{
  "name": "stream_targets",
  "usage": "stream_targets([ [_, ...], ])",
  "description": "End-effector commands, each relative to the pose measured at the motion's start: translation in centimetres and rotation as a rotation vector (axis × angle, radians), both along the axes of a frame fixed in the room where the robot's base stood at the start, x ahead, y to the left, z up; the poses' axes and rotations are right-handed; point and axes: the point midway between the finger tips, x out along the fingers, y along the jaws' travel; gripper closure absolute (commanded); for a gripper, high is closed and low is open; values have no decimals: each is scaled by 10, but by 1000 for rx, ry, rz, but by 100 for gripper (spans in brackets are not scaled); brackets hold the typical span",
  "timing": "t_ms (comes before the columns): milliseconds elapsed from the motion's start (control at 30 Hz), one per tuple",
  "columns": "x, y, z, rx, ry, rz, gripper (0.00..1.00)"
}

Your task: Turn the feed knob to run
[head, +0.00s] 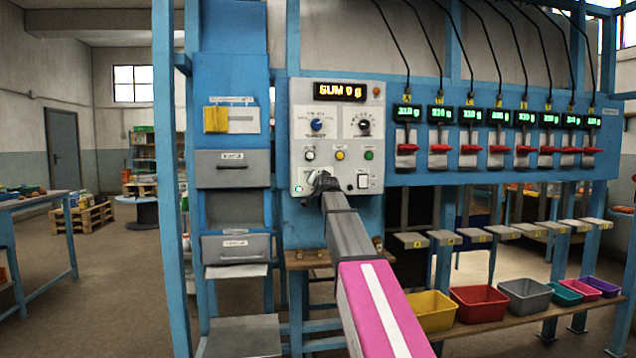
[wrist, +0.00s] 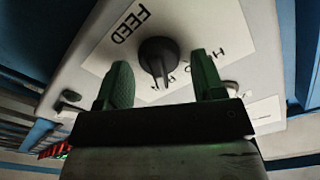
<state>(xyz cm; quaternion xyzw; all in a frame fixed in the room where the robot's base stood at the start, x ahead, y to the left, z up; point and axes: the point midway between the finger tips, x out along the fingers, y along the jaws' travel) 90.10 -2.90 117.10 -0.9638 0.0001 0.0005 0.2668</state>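The feed knob (wrist: 158,55) is round and black with a raised ridge. It sits on a white label reading FEED (wrist: 131,25) in the wrist view. The other lettering beside it is partly hidden, so the run mark cannot be read. My gripper (wrist: 159,66) is open, with one green finger on each side of the knob and visible gaps to both. In the head view my gripper (head: 322,186) is at the lower left of the light grey control panel (head: 340,137) and hides the knob there.
The panel carries a blue knob (head: 317,125), a black knob (head: 364,125), several buttons and a white rocker switch (head: 363,181) close right of my gripper. A row of red levers (head: 470,149) runs to the right. Coloured bins (head: 479,303) stand on a shelf below.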

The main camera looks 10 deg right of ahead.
Motion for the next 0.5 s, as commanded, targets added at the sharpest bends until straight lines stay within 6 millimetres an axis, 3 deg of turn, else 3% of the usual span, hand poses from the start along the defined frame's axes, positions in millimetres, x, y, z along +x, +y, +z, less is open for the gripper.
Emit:
stream_targets([
  [267, -2, 0, 0, -1, -1, -1, 38],
  [500, -24, 0, 0, -1, -1, -1, 38],
])
